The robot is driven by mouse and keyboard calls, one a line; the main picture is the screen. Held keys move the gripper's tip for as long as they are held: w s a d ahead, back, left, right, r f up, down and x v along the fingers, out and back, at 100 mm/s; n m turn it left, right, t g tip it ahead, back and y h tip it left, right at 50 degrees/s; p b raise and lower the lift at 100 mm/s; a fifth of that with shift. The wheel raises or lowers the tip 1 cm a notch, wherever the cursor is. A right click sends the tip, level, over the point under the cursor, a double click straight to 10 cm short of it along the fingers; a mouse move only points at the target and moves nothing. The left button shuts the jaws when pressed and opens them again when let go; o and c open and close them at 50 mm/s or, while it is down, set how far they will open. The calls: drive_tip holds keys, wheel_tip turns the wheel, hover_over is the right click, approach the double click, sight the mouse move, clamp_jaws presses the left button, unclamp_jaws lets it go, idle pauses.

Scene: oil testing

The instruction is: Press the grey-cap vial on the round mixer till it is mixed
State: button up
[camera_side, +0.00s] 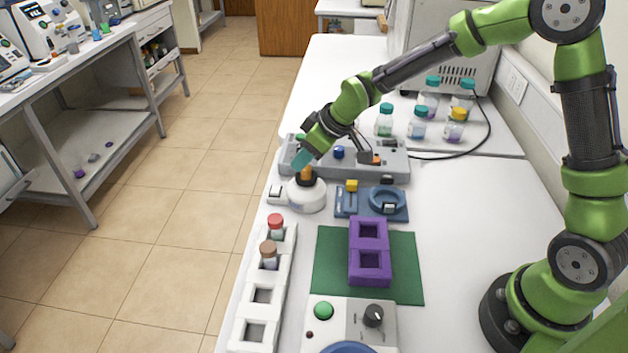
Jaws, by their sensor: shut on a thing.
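The round mixer (308,199) is a squat white body with a dark top, at the left edge of the white bench beyond the vial rack. My gripper (301,161) is tilted down over it and shut on a small vial (306,174) with amber contents. The vial's lower end is at the mixer's dark top; whether it presses on it is too small to tell. The fingers hide the vial's cap, so its grey colour does not show. How mixed the contents are cannot be told.
A white rack (247,328) at front left holds a red-cap vial (275,226) and a brown-cap vial (268,254). A purple rack (369,249) stands on a green mat (330,270). A grey device (395,164) stands close behind the mixer.

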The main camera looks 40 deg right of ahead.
idle(0.3)
drive_tip(key=shift+r, duration=3.55)
